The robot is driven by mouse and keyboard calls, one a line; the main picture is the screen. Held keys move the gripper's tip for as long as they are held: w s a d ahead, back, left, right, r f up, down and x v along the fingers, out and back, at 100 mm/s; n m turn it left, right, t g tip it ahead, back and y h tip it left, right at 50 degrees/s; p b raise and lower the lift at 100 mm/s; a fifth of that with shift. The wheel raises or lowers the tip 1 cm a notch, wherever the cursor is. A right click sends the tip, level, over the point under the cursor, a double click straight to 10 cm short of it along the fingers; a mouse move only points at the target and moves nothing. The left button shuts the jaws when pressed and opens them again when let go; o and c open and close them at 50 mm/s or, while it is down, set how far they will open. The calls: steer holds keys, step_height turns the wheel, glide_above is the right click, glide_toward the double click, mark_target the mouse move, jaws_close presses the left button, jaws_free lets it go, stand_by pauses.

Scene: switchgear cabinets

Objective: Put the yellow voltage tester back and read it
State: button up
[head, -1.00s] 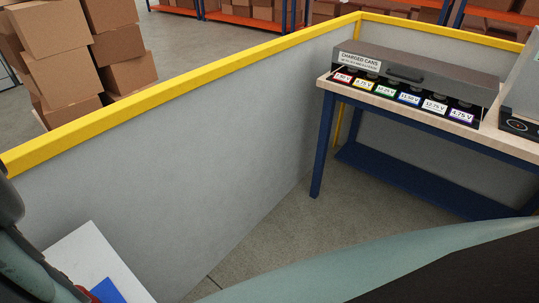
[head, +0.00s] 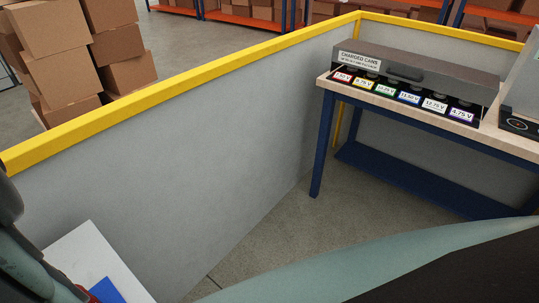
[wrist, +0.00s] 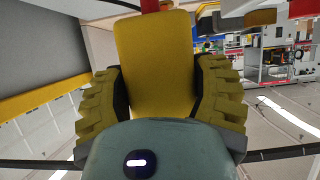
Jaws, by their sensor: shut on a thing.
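In the wrist view the yellow voltage tester (wrist: 155,65) fills the upper middle as a plain yellow block, with a red part at its top edge. My gripper (wrist: 160,88) is shut on it, one dark-and-yellow ribbed finger pressed against each side. No display of the tester shows from this side. The head view shows neither the tester nor the gripper fingers. The wrist view is tilted, and I cannot tell what lies just beyond the tester.
A table (head: 400,104) at the right of the head view bears a grey box labelled CHARGED CANS (head: 420,65) with several coloured voltage labels. A grey wall with a yellow rail (head: 200,70) runs along the left. A white surface with a blue patch (head: 85,265) shows at lower left.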

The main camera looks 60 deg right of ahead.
steer(key=shift+r+p, duration=0.85)
steer(key=shift+r, duration=1.35)
steer(key=w+d+r+m+t+h+p, duration=0.1)
steer(key=w+d+m+t+h, duration=0.4)
steer(key=w+d, duration=0.35)
steer(key=w+d+m+t+h+p, duration=0.1)
steer(key=w+d+m+t+h, duration=0.2)
steer(key=w+d+m+t, duration=0.55)
steer(key=d+r+m+g+h, duration=0.2)
steer(key=d+m+h, duration=0.25)
steer(key=d, duration=0.85)
step_height(320, 180, up, 38)
steer(key=p, duration=3.8)
steer(key=shift+a+n, duration=0.3)
steer(key=shift+n, duration=0.1)
steer(key=shift+f+h, duration=0.15)
steer(key=shift+h, duration=0.1)
